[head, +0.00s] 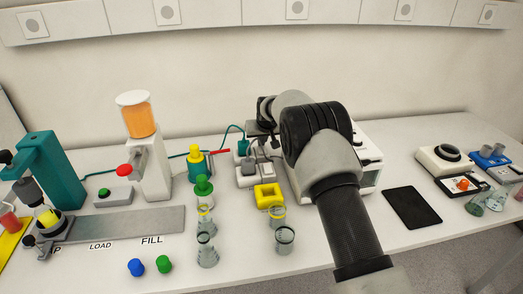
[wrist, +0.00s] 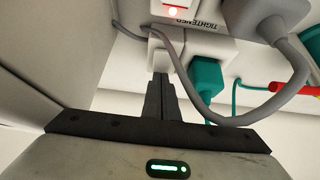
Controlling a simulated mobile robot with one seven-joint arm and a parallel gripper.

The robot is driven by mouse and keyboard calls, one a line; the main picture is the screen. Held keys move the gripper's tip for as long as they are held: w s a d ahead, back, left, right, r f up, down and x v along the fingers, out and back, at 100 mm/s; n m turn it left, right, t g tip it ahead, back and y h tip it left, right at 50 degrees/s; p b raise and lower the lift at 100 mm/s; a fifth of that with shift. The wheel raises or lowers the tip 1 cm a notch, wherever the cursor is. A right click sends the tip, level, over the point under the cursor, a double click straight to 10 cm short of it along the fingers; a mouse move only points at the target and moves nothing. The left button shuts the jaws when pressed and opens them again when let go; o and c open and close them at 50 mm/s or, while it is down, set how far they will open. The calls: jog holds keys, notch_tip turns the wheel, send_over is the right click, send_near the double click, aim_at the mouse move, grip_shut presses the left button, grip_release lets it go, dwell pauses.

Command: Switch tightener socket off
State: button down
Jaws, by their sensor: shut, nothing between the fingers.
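The tightener socket (wrist: 218,18) is at the top of the wrist view, a white unit with a dark label that seems to read TIGHTENER. My gripper (wrist: 160,80) is shut and empty. Its tips are just below a white block (wrist: 164,55) beneath the switch; I cannot tell if they touch. In the head view the sockets (head: 247,180) stand at mid-table, and my arm hides much of the gripper.
A grey plug (wrist: 262,15) with a looping grey cable (wrist: 180,85) is close to my fingers. A teal plug (wrist: 206,78) is just right of them. In the head view, a yellow square holder (head: 268,190) and several glass vessels stand before the sockets. A white machine (head: 368,165) is at right.

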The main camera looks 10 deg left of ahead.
notch_tip(320, 180, up, 7)
jog(key=p, duration=0.2)
jog(key=shift+p, duration=0.4)
dwell(0.3)
notch_tip(320, 180, up, 14)
jog(key=m, duration=0.1)
send_over(262, 148)
jog(key=s+d, duration=0.7)
jog(key=s+d+r, duration=0.7)
jog(key=s+r, duration=0.1)
jog(key=s, duration=0.5)
jog(key=s+d+r+m+h, duration=0.1)
jog(key=s+d+r, duration=0.15)
jog(key=s, duration=0.45)
jog(key=s+d+r, duration=0.1)
jog(key=s+d, duration=0.2)
jog(key=s, duration=0.5)
jog(key=s+d+f, duration=0.1)
jog(key=s+f, duration=0.1)
jog(key=s, duration=0.6)
jog(key=s+d+f+m+g+p, duration=0.1)
jog(key=s+d+f, duration=0.1)
jog(key=s, duration=0.7)
jog(key=shift+s+f+h, duration=0.15)
jog(key=shift+f+h, duration=0.25)
jog(key=shift+f, duration=0.45)
